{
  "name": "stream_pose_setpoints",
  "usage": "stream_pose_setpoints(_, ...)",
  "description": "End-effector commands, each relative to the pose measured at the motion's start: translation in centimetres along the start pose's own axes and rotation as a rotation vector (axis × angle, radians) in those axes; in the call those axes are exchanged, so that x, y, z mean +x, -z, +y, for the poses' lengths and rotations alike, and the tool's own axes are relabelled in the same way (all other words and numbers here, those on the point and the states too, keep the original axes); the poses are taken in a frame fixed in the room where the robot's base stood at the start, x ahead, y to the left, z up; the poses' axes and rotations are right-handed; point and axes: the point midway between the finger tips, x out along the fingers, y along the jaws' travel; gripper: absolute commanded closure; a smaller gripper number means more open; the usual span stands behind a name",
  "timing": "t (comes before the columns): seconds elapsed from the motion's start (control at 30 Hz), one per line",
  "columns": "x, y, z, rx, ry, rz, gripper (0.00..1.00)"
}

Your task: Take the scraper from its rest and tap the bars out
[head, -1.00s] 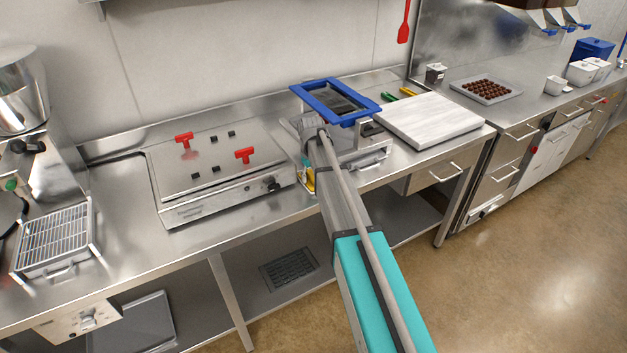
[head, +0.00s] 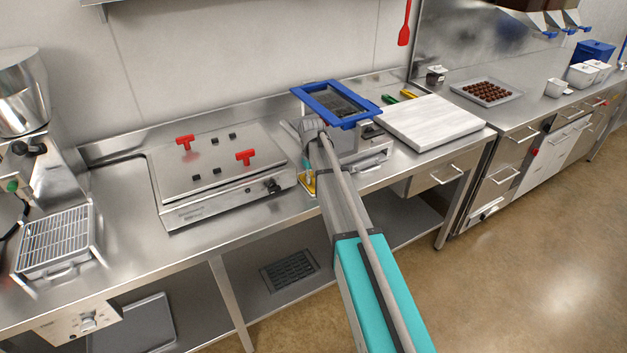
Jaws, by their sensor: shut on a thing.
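A blue-framed mould (head: 337,103) with dark bars in it sits tilted above a steel stand (head: 368,160) on the bench. My gripper (head: 304,140) is at the mould's near left side, partly hidden behind my wrist. It is shut on the scraper, which is mostly hidden; a pale grey strip (head: 289,130) showing left of the wrist may be part of it. A small yellow and teal piece (head: 309,184) shows below the wrist at the bench's front edge; I cannot tell what it is. The scraper's rest cannot be made out.
A hot plate (head: 215,170) with red T-handles (head: 245,157) stands left of my arm. A white board (head: 430,121) lies right of the mould, with green (head: 389,99) and yellow (head: 408,94) handles behind it. A tray of chocolates (head: 487,92) is farther right.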

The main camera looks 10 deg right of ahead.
Motion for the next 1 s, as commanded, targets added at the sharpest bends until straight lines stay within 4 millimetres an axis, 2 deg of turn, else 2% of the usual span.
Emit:
stream_pose_setpoints(0.37, -1.1, 0.0, 0.0, 0.000, 0.000, 0.000, 1.00)
stream_pose_setpoints(0.67, -3.8, -0.1, 0.0, 0.001, 0.000, 0.000, 1.00)
stream_pose_setpoints(1.0, -7.8, -3.5, -1.3, 0.001, 0.000, 0.000, 1.00)
